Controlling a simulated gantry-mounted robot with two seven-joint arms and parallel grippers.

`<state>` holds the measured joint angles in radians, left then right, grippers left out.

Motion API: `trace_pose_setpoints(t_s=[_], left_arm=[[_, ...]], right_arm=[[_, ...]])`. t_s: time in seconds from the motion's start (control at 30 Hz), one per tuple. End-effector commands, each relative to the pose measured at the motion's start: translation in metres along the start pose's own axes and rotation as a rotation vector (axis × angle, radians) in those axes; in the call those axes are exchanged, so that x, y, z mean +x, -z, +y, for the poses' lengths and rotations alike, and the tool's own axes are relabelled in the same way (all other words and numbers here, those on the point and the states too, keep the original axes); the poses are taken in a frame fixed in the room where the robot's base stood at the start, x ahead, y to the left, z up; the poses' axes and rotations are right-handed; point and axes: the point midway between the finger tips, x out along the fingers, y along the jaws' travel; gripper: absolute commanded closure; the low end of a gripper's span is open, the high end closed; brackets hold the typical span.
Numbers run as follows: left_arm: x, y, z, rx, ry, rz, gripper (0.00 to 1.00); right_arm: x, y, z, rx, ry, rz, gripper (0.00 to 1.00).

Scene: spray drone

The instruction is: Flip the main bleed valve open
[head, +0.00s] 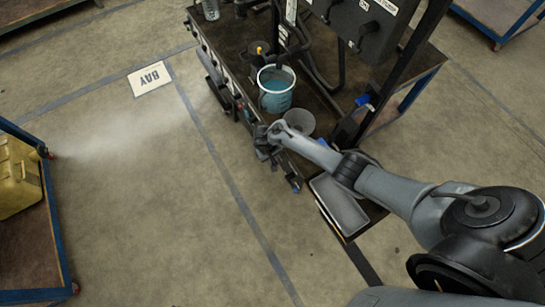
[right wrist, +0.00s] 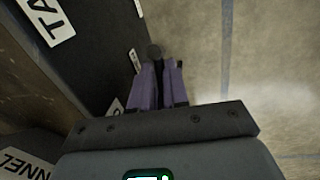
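My right gripper (head: 264,147) is at the front side of the dark bench, below the bucket. In the right wrist view its two purple-grey fingers (right wrist: 162,85) are close together, with a narrow gap between them. A dark round knob (right wrist: 155,51) shows at the fingertips, beside a dark labelled panel (right wrist: 95,45). I cannot tell whether the fingers touch or hold it, or whether it is the main bleed valve. No handle that I can name as the valve is clear in the head view; the arm covers part of the bench front. My left gripper is not in view.
The bench (head: 232,45) carries a bucket of blue liquid (head: 276,90), a grey round dish (head: 300,121), hoses and a black box (head: 365,25). A grey tray (head: 340,205) is at its near end. A yellow container (head: 18,178) stands at left. Pale mist hangs over the open floor.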

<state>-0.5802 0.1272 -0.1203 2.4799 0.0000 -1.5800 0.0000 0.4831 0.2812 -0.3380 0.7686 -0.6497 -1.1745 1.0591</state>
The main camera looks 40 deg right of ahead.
Motion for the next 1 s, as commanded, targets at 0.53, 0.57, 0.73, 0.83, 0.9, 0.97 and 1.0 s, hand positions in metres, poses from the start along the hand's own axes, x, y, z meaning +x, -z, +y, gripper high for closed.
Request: trace_pose_setpoints(t_s=[0.53, 0.57, 0.73, 0.83, 0.9, 0.97, 1.0], left_arm=[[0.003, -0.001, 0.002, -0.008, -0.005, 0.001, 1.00], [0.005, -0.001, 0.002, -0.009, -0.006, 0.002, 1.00], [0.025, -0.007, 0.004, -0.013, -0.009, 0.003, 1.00], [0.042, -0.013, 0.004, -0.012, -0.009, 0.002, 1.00], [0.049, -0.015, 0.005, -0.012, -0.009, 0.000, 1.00], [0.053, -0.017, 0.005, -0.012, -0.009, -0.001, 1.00], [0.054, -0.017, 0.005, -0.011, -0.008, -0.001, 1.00]], right_arm=[[-0.003, 0.003, 0.000, -0.015, -0.010, -0.114, 1.00], [-0.003, 0.003, 0.000, -0.018, -0.012, -0.136, 1.00], [-0.003, 0.004, 0.000, -0.043, -0.022, -0.267, 1.00], [-0.004, 0.005, -0.001, -0.060, -0.028, -0.347, 1.00], [-0.006, 0.005, 0.000, -0.068, -0.032, -0.384, 1.00], [-0.009, 0.005, 0.001, -0.073, -0.034, -0.408, 1.00], [-0.010, 0.005, 0.001, -0.075, -0.034, -0.418, 1.00]])
